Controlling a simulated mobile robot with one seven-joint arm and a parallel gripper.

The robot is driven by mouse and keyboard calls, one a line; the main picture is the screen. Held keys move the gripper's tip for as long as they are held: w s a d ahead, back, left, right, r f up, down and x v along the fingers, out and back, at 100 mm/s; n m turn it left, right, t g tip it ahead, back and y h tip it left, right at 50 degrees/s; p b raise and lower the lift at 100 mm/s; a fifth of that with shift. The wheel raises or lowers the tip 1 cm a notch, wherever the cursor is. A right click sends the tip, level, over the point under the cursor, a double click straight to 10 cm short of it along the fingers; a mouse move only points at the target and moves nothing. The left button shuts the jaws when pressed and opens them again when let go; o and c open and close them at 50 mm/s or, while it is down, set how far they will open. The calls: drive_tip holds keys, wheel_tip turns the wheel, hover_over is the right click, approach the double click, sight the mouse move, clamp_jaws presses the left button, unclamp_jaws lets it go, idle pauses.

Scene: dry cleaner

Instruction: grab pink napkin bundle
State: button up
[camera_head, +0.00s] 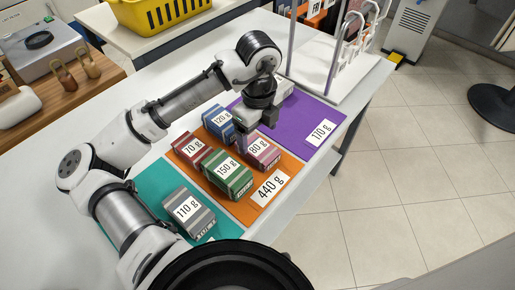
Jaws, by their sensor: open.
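The pink napkin bundle (266,161), labelled 80 g, lies on the orange mat (237,207). My gripper (256,136) is open and points down, just above or around the far end of the pink bundle. One finger shows at the bundle's left side. I cannot tell whether the fingers touch it, and its far end is partly hidden by the gripper.
A grey bundle (198,222) lies on the teal mat (152,180). The purple mat (300,112) has clear room at right. A white rack (345,65) stands behind.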

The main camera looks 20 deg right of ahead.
sight(258, 146)
wheel_tip(258, 146, down, 5)
drive_tip(key=shift+s+a+r+p, duration=0.1)
drive_tip(key=shift+p, duration=0.2)
drive_tip(key=c, duration=1.1)
drive_tip(key=shift+r, duration=0.1)
